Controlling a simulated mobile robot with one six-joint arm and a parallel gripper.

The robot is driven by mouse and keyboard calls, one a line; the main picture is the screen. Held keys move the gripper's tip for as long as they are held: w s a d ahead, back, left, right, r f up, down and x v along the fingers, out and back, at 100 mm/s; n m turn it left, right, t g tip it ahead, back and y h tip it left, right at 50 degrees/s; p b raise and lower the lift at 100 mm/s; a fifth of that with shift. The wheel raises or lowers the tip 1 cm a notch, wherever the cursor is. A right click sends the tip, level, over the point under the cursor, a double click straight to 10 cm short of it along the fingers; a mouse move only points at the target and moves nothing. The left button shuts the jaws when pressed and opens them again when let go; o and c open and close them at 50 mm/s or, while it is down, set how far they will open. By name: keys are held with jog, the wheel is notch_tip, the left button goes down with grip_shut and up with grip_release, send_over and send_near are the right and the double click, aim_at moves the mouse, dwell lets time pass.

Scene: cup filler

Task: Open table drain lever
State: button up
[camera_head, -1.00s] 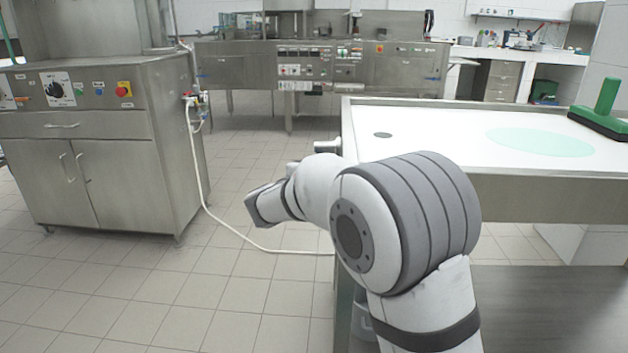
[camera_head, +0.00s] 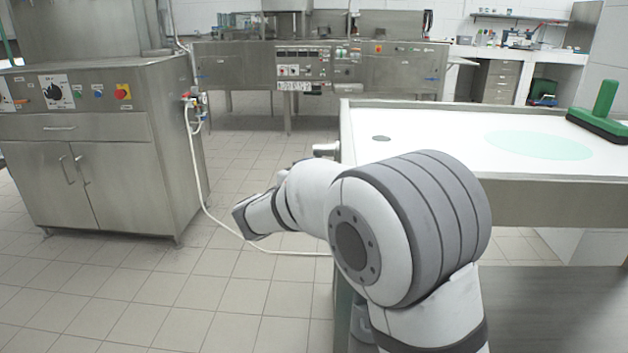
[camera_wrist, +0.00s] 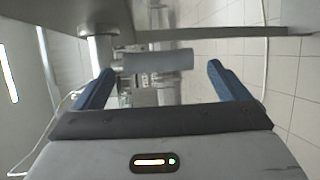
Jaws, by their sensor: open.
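My gripper (camera_wrist: 160,72) shows in the wrist view with its two blue fingers spread apart and nothing held between them. A grey bar-shaped lever (camera_wrist: 158,61) lies ahead, across the gap between the fingertips, beside a pale pipe (camera_wrist: 100,50). Whether the fingers touch it cannot be told. In the head view a metal drain fitting (camera_head: 325,150) sticks out at the left edge of the white-topped table (camera_head: 440,125). My gripper's fingers are not visible in the head view.
A green-handled squeegee (camera_head: 603,105) rests at the table's right. A steel cabinet (camera_head: 100,150) stands left, with a pale hose (camera_head: 205,205) running along the floor. Tiled floor between cabinet and table is otherwise clear. A steel machine (camera_head: 320,65) stands behind.

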jog(key=p+v, duration=0.1)
jog(key=v, duration=0.3)
jog(key=shift+s, duration=0.15)
jog(key=shift+r, duration=0.1)
